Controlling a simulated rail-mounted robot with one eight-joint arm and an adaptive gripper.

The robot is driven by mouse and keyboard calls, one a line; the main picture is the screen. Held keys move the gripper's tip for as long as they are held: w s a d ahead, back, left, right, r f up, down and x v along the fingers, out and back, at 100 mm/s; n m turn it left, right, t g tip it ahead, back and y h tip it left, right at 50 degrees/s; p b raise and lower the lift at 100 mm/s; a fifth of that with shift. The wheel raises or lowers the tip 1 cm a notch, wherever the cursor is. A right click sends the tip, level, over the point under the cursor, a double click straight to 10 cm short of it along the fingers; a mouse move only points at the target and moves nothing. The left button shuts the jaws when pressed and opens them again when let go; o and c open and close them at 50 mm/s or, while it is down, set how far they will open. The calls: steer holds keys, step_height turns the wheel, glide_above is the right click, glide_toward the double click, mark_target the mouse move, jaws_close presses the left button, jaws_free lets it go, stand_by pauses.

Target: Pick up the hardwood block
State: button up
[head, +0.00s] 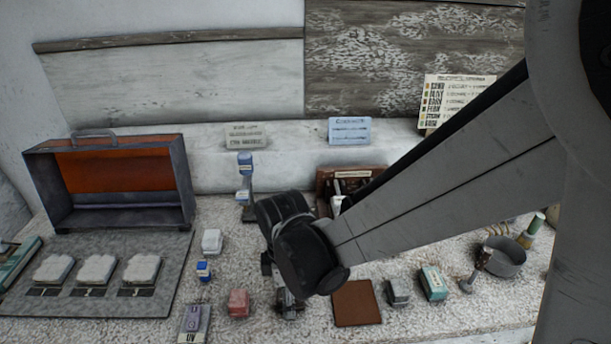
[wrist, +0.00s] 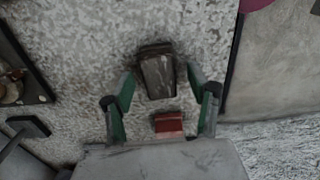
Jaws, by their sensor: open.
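A dark grey-brown block (wrist: 157,75), which looks like the hardwood block, lies on the speckled table in the wrist view. My gripper (wrist: 160,71) is open, with its green-sided fingers on either side of the block's near part and gaps at both sides. I cannot tell how far above the table the fingertips are. A small reddish block (wrist: 169,123) shows nearer the palm, also between the fingers. In the head view my gripper (head: 288,302) points down at the front middle of the table, and my arm and gripper hide most of what is under it.
A red block (head: 238,302) stands left of the gripper, and a brown flat square (head: 356,303) lies to its right. Further right are a grey block (head: 398,291), a teal block (head: 433,283) and a grey pot (head: 504,258). A grey mat (head: 150,305) with white blocks lies left.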

steer(key=shift+f, duration=0.5)
steer(key=c, duration=1.3)
steer(key=shift+o, duration=0.2)
steer(key=shift+r, duration=0.1)
